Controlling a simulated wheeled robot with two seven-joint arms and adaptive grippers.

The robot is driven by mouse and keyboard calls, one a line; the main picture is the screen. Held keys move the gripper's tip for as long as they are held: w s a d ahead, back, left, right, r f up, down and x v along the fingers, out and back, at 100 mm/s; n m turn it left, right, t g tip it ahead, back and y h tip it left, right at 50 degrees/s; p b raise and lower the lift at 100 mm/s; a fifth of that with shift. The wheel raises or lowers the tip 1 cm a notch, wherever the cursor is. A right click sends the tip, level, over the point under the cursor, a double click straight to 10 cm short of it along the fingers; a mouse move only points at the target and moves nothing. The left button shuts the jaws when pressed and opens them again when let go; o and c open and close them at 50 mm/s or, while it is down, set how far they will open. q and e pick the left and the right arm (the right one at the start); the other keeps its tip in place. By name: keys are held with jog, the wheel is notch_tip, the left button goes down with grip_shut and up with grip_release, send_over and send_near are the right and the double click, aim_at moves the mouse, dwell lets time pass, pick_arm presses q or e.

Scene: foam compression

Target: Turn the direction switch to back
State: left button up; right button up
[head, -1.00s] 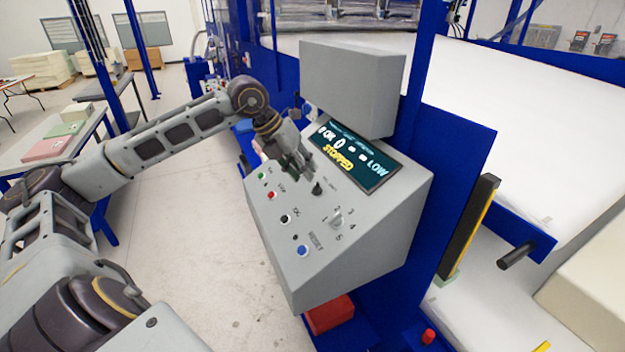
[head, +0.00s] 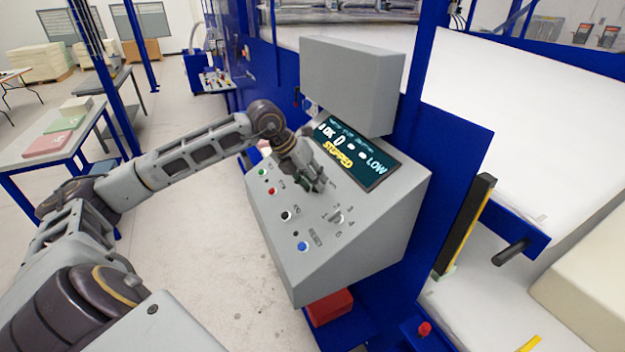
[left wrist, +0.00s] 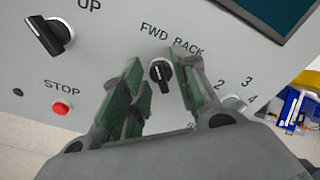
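The direction switch (left wrist: 160,74) is a small black knob with a white mark, under the printed words FWD and BACK in the left wrist view. I cannot tell for sure which word it points to. My left gripper (left wrist: 158,95) is open, with one green-padded finger on each side of the knob and a visible gap to it. In the head view my left gripper (head: 320,186) is over the sloped grey control panel (head: 345,255), below the screen, and hides the switch. My right gripper is in neither view.
The screen (head: 357,157) reads STOPPED and LOW. Near the switch are a black UP knob (left wrist: 48,36), a red STOP button (left wrist: 62,108), a numbered selector (head: 336,217) and a blue button (head: 303,246). A grey box (head: 350,80) overhangs the panel's back.

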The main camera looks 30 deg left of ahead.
pick_arm(q)
jog(key=shift+c, duration=0.4)
grip_shut()
